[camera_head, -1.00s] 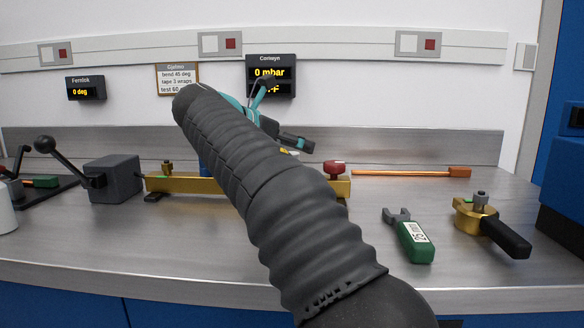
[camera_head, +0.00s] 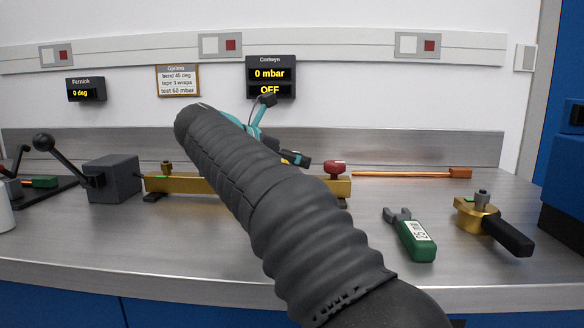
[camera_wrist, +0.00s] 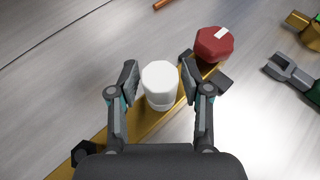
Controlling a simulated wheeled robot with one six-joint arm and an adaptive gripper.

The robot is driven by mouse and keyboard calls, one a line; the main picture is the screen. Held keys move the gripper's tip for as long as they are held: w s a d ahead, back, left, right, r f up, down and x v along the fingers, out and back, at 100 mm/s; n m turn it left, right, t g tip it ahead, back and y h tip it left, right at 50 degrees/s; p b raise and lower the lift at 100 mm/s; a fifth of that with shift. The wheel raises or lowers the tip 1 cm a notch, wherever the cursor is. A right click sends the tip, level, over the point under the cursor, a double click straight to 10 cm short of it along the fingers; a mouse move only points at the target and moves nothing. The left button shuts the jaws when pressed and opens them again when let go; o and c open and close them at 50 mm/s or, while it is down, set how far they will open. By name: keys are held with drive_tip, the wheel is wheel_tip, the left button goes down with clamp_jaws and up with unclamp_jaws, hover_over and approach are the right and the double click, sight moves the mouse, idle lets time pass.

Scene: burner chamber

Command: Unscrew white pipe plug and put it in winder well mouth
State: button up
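The white pipe plug (camera_wrist: 160,84) shows in the wrist view, a white cylinder standing on a brass-coloured bar (camera_wrist: 150,120). My gripper (camera_wrist: 158,72) is open, with one finger on each side of the plug. A gap shows at the left finger; the right finger is very near the plug, and I cannot tell whether it touches. In the head view my arm hides the plug and the middle of the bar (camera_head: 180,184). I cannot make out a winder well mouth for certain.
A red knob (camera_wrist: 214,44) stands at the bar's end, close to my right finger. A grey box with a lever (camera_head: 113,178) is at the left. A green wrench (camera_head: 415,240), a brass tool with black handle (camera_head: 505,236) and a copper rod (camera_head: 410,174) lie right.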

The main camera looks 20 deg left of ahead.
clamp_jaws()
drive_tip(key=shift+d+f+n+t+y+b, duration=0.15)
drive_tip(key=shift+n+t+y+b, duration=0.25)
drive_tip(key=shift+n+y+b, duration=0.4)
drive_tip(key=n+y+b, duration=0.1)
drive_tip(key=n+y, duration=0.1)
drive_tip(key=y, duration=0.1)
drive_tip(key=shift+n+t, duration=0.3)
drive_tip(key=shift+t, duration=0.1)
drive_tip(key=n+y, duration=0.1)
drive_tip(key=n+y+p, duration=0.1)
drive_tip(key=n+y, duration=0.1)
drive_tip(key=shift+r+y, duration=0.25)
drive_tip(key=shift+y, duration=0.05)
drive_tip(key=shift+f+n+y+p, duration=0.2)
drive_tip(key=shift+n+y+p, duration=0.15)
drive_tip(key=shift+n+y, duration=0.05)
